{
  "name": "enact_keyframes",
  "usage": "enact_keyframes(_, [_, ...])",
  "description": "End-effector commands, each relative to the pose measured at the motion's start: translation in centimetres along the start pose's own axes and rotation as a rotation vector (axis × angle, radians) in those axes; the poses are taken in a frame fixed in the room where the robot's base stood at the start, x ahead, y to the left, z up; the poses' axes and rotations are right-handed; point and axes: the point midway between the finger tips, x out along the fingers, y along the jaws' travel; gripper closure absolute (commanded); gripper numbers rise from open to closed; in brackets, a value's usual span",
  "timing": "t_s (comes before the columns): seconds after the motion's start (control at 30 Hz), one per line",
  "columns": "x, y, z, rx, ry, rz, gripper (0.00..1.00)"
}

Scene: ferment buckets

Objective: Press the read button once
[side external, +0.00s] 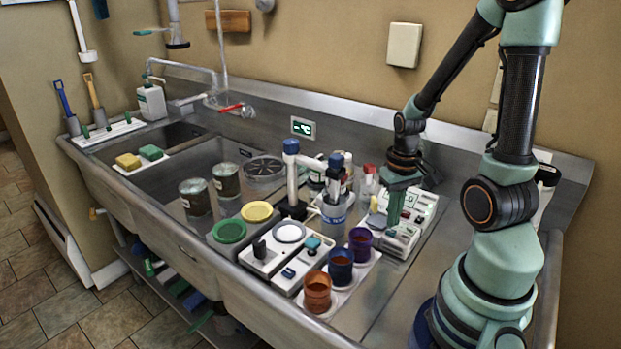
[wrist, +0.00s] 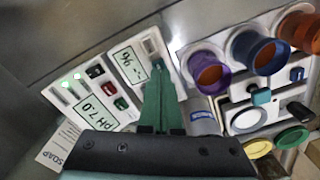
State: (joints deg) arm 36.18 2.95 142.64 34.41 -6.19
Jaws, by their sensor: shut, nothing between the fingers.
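My gripper (side external: 393,220) points down, fingers shut and empty, over a small white device (side external: 402,241) at the right of the steel counter. In the wrist view the closed green fingertips (wrist: 158,66) lie beside this device's display, which reads 96 (wrist: 131,63). A pale key area (wrist: 151,45) lies just past the tips. Contact cannot be made out. A white meter with a pH 7.0 display (wrist: 88,110) stands beside it, with a black button (wrist: 95,71), a red button (wrist: 108,87) and a green button (wrist: 120,103). No read label is legible.
Purple (side external: 361,242), blue (side external: 340,265) and orange (side external: 317,291) cups stand close by on a white tray. A cup of tools (side external: 333,212) and bottles crowd the left side. A sink (side external: 160,185) lies further left. Bare counter (side external: 385,300) shows in front.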

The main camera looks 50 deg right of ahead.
Motion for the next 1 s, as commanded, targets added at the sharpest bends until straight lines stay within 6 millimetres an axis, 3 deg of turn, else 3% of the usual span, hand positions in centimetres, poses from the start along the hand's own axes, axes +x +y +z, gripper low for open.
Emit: enact_keyframes(1.0, [0.95, 0.0, -0.01, 0.0, -0.001, 0.0, 1.0])
